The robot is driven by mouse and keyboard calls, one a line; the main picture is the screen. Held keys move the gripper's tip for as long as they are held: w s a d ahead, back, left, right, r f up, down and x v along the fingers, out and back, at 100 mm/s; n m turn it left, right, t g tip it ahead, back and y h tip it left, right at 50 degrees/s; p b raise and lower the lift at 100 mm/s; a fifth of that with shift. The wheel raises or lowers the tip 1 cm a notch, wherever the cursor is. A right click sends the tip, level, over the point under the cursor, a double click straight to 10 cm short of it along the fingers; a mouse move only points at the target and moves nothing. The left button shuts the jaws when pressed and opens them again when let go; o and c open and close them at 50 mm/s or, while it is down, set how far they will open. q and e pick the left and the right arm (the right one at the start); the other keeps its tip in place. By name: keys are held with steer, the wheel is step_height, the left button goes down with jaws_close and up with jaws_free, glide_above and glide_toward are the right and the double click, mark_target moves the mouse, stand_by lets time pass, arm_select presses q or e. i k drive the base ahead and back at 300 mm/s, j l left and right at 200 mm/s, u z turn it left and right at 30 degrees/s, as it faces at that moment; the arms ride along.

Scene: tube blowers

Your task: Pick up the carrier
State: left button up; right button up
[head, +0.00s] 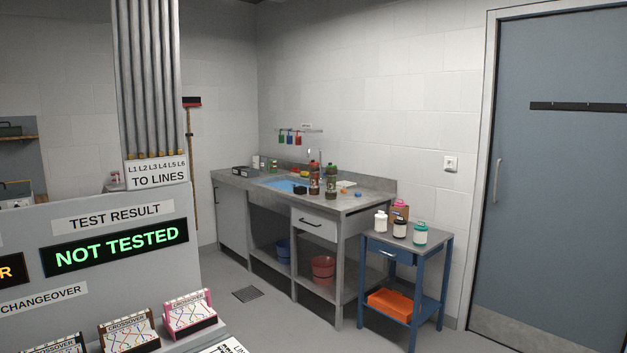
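Neither of my grippers is in the head view. I cannot tell for sure which thing is the carrier. Upright dark cylinders with coloured ends stand on the sink counter: one with a red end (314,180) and one with a green end (331,183). On the blue side table stand white bottle-like containers: one with a white top (380,222), one with a dark top (400,228) and one with a green top (420,235). A brownish container with a pink top (400,210) stands behind them.
A grey console (110,215) reading NOT TESTED stands close at left, with CROSSOVER boxes (189,314) on its ledge. The sink counter (360,203) and blue side table (440,241) line the far wall. A blue door (550,180) is at right.

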mark_target(330, 193)
steer(key=i+l+z, duration=0.5)
steer(key=i+z, duration=0.65)
steer(key=i+u, duration=0.1)
steer(key=i, duration=0.4)
steer(key=i+l+u, duration=0.15)
steer(key=i, duration=0.3)
steer(key=i+j+u, duration=0.1)
steer(key=i+u, duration=0.65)
steer(key=u, duration=0.2)
steer(key=i+l+u, duration=0.1)
steer(key=i+u, duration=0.35)
steer(key=i+j+u, duration=0.1)
steer(key=i+u, duration=0.2)
steer(key=i, duration=0.15)
steer(key=i+u, duration=0.3)
steer(key=i, duration=0.2)
steer(key=i+z, duration=0.35)
steer(key=i, duration=0.3)
steer(key=i+j+z, duration=0.35)
steer(key=i, duration=0.35)
steer(key=l, duration=0.1)
